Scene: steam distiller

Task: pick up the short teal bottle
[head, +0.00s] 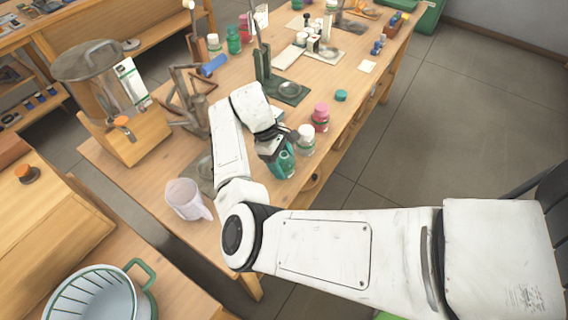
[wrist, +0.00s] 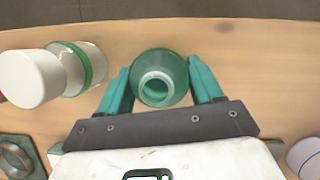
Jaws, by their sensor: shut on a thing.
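The short teal bottle (wrist: 160,77) stands between the two teal fingers of my gripper (wrist: 161,88) in the wrist view, its open neck facing the camera. The fingers are shut on it from both sides. In the head view the bottle (head: 285,163) is partly hidden by my gripper (head: 277,157), near the table's front edge. I cannot tell whether its base is touching the tabletop.
A white-capped jar (head: 306,138) stands close beside the bottle, with a pink-capped jar (head: 320,116) beyond it. The table edge (head: 330,159) is close.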

